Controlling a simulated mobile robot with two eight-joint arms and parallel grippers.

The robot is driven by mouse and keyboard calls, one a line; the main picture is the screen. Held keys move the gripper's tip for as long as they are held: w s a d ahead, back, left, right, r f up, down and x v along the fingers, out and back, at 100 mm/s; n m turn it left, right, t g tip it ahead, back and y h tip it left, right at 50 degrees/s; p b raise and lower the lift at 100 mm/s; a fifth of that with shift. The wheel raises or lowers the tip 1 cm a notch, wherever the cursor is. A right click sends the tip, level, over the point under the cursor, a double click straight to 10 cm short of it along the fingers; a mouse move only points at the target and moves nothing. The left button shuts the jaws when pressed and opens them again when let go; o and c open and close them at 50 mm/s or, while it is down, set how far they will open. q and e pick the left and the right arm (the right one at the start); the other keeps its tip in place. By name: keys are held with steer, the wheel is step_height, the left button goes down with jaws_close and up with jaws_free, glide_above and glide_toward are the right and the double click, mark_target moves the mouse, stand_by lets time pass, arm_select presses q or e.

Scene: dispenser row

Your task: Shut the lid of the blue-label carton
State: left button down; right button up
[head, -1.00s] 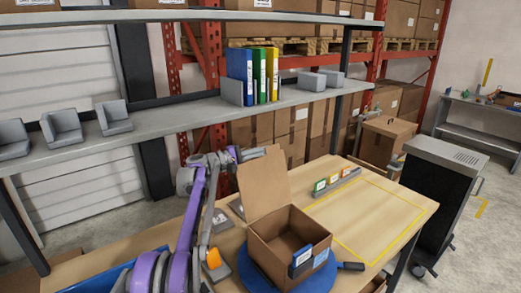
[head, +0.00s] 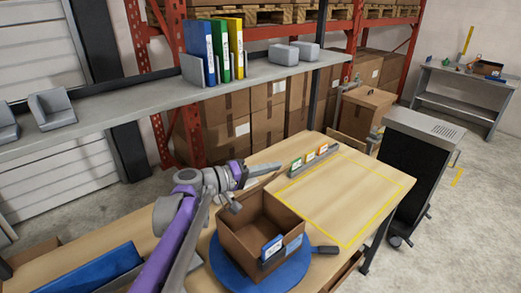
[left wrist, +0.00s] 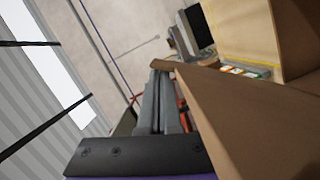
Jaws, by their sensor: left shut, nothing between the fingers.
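The blue-label carton (head: 234,238) stands open on a round blue turntable (head: 223,268). Its blue-and-white label (head: 271,247) is on the near side. Its lid (head: 264,171) shows as a thin brown strip, almost edge-on, beyond the open top; my arm partly hides it. In the left wrist view the lid's brown board (left wrist: 235,110) fills much of the right side. My left gripper (head: 244,177) is at the lid, at the carton's far left. Its fingers (left wrist: 158,80) are shut and empty, close beside the board; contact is unclear. My right gripper is out of view.
A small rack of coloured cards (head: 310,160) stands behind the carton. A yellow-outlined area (head: 350,195) of the table is clear. A shelf with binders (head: 215,50) runs above at the back. A blue tray (head: 95,275) lies front left, and a dark cart (head: 410,175) stands right.

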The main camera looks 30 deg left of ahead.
arm_select(q)
steer(key=s+d+f+m+y, duration=0.1)
steer(key=s+d+f+m, duration=0.1)
steer(key=f, duration=0.4)
steer(key=s+d+f+m+y, duration=0.1)
steer(key=d+f+m, duration=0.3)
steer(key=d+f, duration=0.3)
steer(key=shift+s+f+m+b, duration=0.3)
steer(key=shift+s+b, duration=0.05)
steer(key=shift+b, duration=0.05)
steer(key=shift+a, duration=0.1)
